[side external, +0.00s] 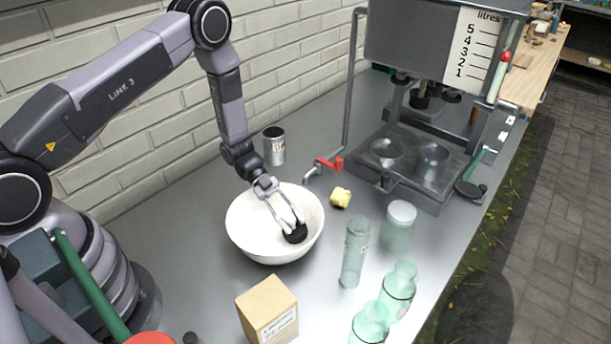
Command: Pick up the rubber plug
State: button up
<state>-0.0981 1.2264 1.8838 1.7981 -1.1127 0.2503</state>
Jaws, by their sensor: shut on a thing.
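My gripper (286,223) points down into a white bowl (244,238) on the metal bench. Its fingers are shut on a dark, round rubber plug (296,235) inside the bowl. The plug sits low, near the bowl's right inner side. I cannot tell whether it touches the bowl.
A metal tin (274,146) stands behind the bowl, and a cardboard box (267,310) in front. Right are a yellow piece (340,197), a red-handled tap (328,164), a tall glass (354,252), a lidded jar (398,228) and glass bottles (398,290). A metal machine (420,40) stands behind.

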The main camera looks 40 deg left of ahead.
jog(key=shift+r, duration=0.1)
grip_shut()
jog(key=shift+r, duration=0.25)
notch_tip(320, 180, up, 2)
jog(key=shift+r, duration=0.1)
jog(key=s+a+r, duration=0.5)
jog(key=s+r, duration=0.5)
jog(key=s, duration=0.2)
jog(key=w+d+f+n+t+y, duration=0.1)
jog(key=w+f+n+t, duration=0.1)
jog(key=w+n, duration=0.15)
jog(key=w+d+f+n+t, duration=0.1)
jog(key=w+d+f+n, duration=0.15)
jog(key=w, duration=0.25)
jog(key=shift+t+y, duration=0.3)
jog(key=shift+t, duration=0.2)
jog(key=shift+w+a+f, duration=0.1)
jog(key=shift+w+f, duration=0.15)
jog(key=shift+f, duration=1.2)
jog(key=shift+w+a+f, duration=0.1)
jog(key=shift+w+f, duration=0.15)
jog(key=shift+f, duration=1.15)
jog(key=shift+w+a+f, duration=0.1)
jog(key=shift+w+f, duration=0.15)
jog(key=shift+f, duration=1.2)
jog(key=shift+f, duration=0.15)
